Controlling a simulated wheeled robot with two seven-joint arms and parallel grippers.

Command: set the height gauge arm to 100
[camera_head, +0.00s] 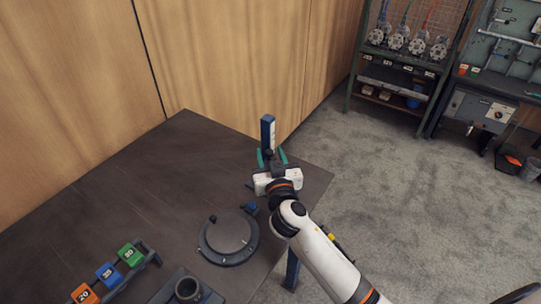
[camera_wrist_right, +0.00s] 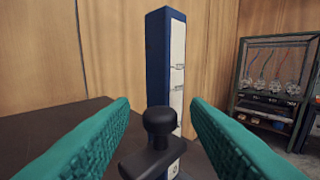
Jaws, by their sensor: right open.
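The height gauge (camera_head: 268,130) is an upright blue post at the table's far right corner. In the right wrist view the post (camera_wrist_right: 157,60) carries a white scale strip (camera_wrist_right: 177,75) on its right side; its marks are too small to read. The gauge's black arm (camera_wrist_right: 150,162) sits low in front of the post, with a round black knob (camera_wrist_right: 159,122) on top. My right gripper (camera_head: 272,154) is at the gauge, its teal fingers open, one on each side of the knob in the wrist view, with gaps on both sides. My left gripper is not in view.
A round dark plate (camera_head: 229,237) lies on the dark table (camera_head: 130,185), with a small blue-topped piece (camera_head: 250,208) beside it. Orange, blue and green numbered blocks (camera_head: 107,272) stand at the front left. A wooden wall is behind; shelving (camera_head: 400,75) stands beyond the grey floor.

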